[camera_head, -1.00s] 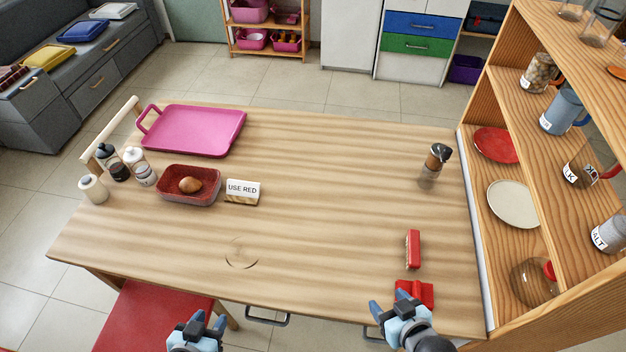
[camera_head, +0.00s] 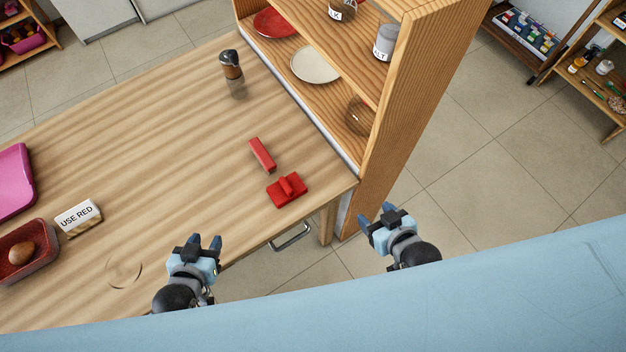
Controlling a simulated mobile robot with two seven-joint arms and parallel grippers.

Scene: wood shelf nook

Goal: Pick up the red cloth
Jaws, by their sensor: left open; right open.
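The red cloth (camera_head: 275,195) lies on the wooden table near its right front corner, with a raised red fold or piece on top. A longer red block-like object (camera_head: 262,155) lies just behind it. My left gripper (camera_head: 206,243) is open and empty at the table's front edge, left of and nearer than the cloth. My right gripper (camera_head: 376,214) is open and empty beyond the table's right end, to the right of the cloth. Neither gripper touches the cloth.
A wooden shelf unit (camera_head: 425,75) stands along the table's right end. A dark-capped jar (camera_head: 231,65) stands at the back. A "USE RED" sign (camera_head: 78,218), a red tray (camera_head: 42,240) with a brown egg-like object, and a pink tray (camera_head: 12,182) are at left. The table's middle is clear.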

